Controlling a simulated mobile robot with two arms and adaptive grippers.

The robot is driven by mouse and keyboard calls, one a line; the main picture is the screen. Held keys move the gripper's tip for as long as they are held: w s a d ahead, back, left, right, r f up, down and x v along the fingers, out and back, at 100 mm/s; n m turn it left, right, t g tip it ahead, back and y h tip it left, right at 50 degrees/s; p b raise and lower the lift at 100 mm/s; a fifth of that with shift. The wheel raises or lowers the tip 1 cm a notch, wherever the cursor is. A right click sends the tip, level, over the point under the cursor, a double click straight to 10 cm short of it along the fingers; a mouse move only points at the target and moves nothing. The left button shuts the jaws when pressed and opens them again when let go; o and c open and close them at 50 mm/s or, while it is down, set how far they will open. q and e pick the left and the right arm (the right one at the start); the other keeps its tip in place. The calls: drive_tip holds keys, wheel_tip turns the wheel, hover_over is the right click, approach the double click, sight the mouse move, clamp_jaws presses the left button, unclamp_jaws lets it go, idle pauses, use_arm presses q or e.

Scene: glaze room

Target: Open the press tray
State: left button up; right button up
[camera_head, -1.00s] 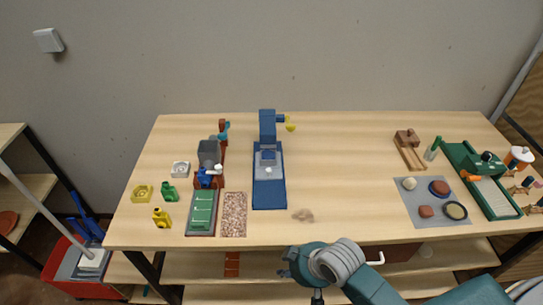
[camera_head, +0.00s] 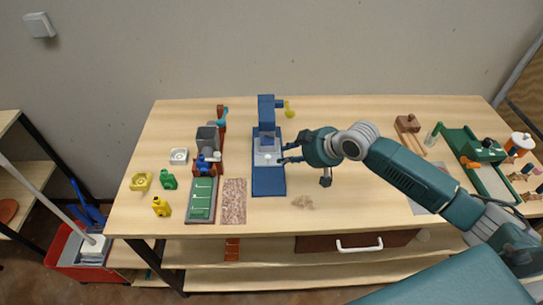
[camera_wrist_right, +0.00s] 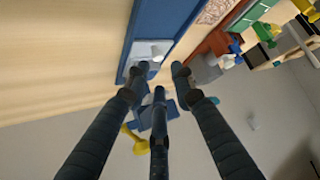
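The blue press (camera_head: 266,112) stands upright at the back of the long blue base (camera_head: 269,185), mid-table. A light grey-blue plate with a white knob (camera_head: 267,158) sits on the base under the press head. My right gripper (camera_head: 284,153) is open beside the press, its fingers reaching in from the right toward the knob. In the right wrist view the fingers (camera_wrist_right: 160,75) are spread and empty, with the white knob (camera_wrist_right: 158,50) just beyond their tips. Whether a finger touches anything is unclear. My left gripper is not in view.
A yellow knob handle (camera_head: 289,110) sticks out right of the press. My right arm covers part of the grey mat (camera_head: 418,204).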

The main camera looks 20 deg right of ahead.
sight(269, 157)
drive_tip(key=x, duration=0.3)
drive_tip(key=p+x, duration=0.1)
drive_tip(key=x, duration=0.2)
drive_tip(key=w+p+x, duration=0.1)
drive_tip(key=x, duration=0.2)
drive_tip(key=shift+d+r, duration=0.25)
drive_tip(key=shift+r, duration=0.1)
drive_tip(key=shift+x, duration=0.8)
drive_tip(key=shift+s+f, duration=0.1)
clamp_jaws()
